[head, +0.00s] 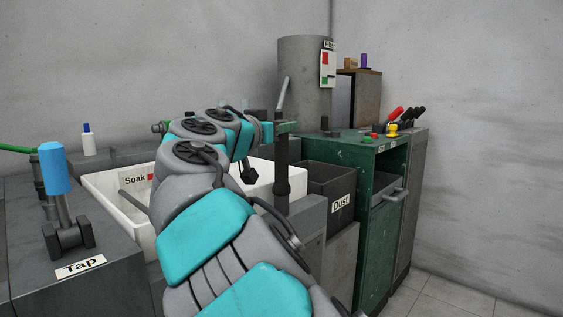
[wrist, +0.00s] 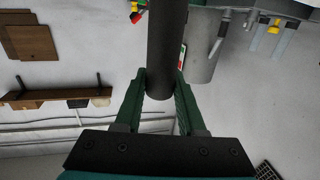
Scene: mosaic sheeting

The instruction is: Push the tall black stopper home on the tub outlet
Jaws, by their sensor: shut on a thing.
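My gripper (head: 287,127) has green fingers and is shut on the tall black stopper (head: 281,155), near its upper part. The stopper is a dark upright rod with a thicker lower section, at the right end of the white tub (head: 104,205). In the wrist view my gripper (wrist: 161,88) has a finger on each side of the round black stopper (wrist: 167,40). The tub outlet is not seen, and I cannot tell how the stopper's lower end meets it. My arm hides much of the tub.
A blue-handled tap (head: 55,170) stands at the left. Right of the tub are a dark bin (head: 322,178) labelled Dust and a green cabinet (head: 350,150) with small tools on top. A grey cylinder (head: 304,80) rises behind. Floor (head: 450,295) is clear at lower right.

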